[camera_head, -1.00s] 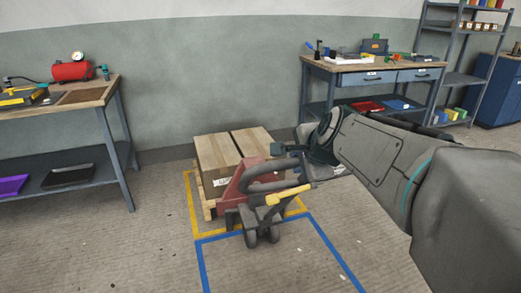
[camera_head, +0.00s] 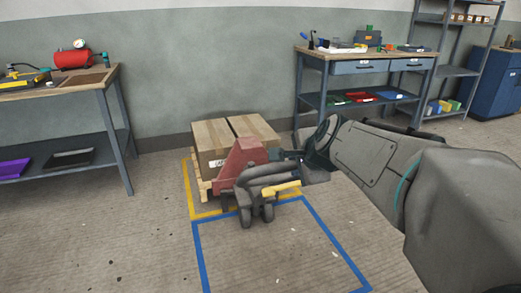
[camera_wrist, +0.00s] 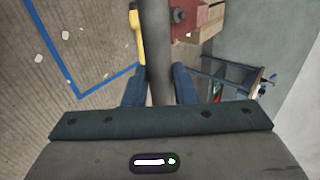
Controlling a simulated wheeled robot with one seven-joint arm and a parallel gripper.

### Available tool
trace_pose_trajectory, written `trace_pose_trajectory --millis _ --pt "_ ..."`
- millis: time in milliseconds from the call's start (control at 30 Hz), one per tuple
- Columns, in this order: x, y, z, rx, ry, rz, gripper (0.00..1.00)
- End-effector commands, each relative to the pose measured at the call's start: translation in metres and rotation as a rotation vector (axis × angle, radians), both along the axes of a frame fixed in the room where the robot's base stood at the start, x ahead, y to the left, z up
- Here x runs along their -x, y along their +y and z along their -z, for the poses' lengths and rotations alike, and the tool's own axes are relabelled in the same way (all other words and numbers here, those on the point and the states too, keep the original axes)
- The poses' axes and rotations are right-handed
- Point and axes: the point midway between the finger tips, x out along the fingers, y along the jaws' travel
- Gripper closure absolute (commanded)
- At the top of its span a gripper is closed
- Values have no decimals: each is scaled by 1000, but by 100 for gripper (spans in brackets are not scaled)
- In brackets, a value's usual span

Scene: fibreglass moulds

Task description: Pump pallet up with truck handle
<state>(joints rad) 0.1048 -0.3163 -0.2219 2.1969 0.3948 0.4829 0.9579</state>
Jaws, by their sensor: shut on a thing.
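The red pallet truck (camera_head: 240,160) stands in front of a wooden pallet (camera_head: 206,188) that carries a taped cardboard carton (camera_head: 213,137). Its grey truck handle (camera_head: 255,183) leans to the right towards my arm, with a yellow lever (camera_head: 282,188) on it. My gripper (camera_head: 292,157) is at the handle's right end. In the wrist view my gripper's blue fingers (camera_wrist: 159,88) are shut on the grey handle bar (camera_wrist: 158,55), one on each side. The yellow lever (camera_wrist: 137,38) is beside the bar. The forks are hidden, and I cannot tell how high the pallet is off the floor.
A yellow floor outline (camera_head: 188,185) surrounds the pallet, and a blue outline (camera_head: 200,255) adjoins it in front. A workbench with a red tank (camera_head: 72,58) stands left. A drawer bench (camera_head: 370,67) and a shelf rack (camera_head: 455,71) stand behind right. The front floor is clear.

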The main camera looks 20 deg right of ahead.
Motion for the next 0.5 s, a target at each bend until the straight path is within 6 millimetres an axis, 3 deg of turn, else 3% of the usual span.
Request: trace_pose_trajectory --millis 167,200,267,500 --pt "0 0 3 -1 6 0 100" --pt "1 0 3 -1 6 0 73" --pt "0 0 3 -1 6 0 56" --pt "0 0 2 -1 4 -1 54"
